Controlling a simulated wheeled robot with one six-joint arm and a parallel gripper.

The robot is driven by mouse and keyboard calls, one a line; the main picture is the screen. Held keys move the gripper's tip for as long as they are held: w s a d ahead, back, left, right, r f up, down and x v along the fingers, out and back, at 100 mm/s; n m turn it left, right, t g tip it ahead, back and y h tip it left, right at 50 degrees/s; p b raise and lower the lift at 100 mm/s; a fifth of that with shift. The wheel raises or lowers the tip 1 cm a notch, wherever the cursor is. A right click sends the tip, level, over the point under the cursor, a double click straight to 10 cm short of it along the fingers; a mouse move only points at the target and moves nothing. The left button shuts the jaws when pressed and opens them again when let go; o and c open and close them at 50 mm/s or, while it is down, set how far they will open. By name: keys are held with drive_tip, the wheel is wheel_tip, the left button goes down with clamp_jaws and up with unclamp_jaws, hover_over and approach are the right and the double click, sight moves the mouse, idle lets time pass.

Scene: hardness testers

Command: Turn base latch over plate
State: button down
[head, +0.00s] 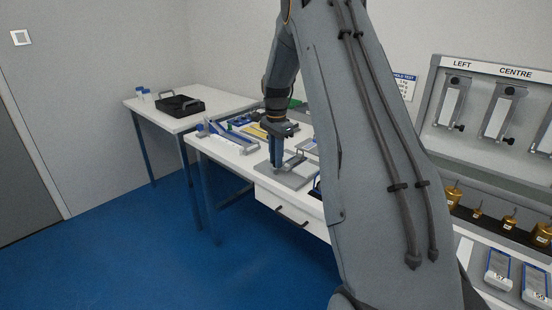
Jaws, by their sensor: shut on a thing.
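My gripper (277,160) points down at the work table, its fingers at the left part of a grey base with a flat plate (296,178). The fingers are shut on a small part there, which I take to be the base latch. The latch itself is hidden by the fingers and too small to make out, so I cannot tell how far it is turned over the plate. A lighter frame-like piece (293,162) lies on the base just right of the fingers.
Blue-edged tools (226,137) lie left of the base on the white table (233,158). A black tray (180,106) and small bottles stand on a side table. At right are a panel marked LEFT and CENTRE (490,70), brass weights (508,219) and labelled boxes (498,268).

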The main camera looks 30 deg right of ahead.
drive_tip(key=shift+r, duration=0.1)
idle(0.3)
drive_tip(key=c, duration=1.6)
unclamp_jaws()
drive_tip(key=shift+r+b, duration=0.7)
drive_tip(key=shift+r, duration=3.15)
drive_tip(key=s+a+f+n, duration=0.2)
drive_tip(key=s+a+n, duration=0.3)
drive_tip(key=s, duration=0.6)
drive_tip(key=s+a+f+n, duration=0.2)
drive_tip(key=s+a+n, duration=0.4)
drive_tip(key=s, duration=0.5)
drive_tip(key=s+a+f+n, duration=0.3)
drive_tip(key=s+a+n, duration=0.2)
drive_tip(key=s+a, duration=0.4)
drive_tip(key=shift+s+a, duration=0.15)
drive_tip(key=shift+s, duration=0.45)
drive_tip(key=shift+s+a, duration=0.15)
drive_tip(key=shift+s, duration=0.4)
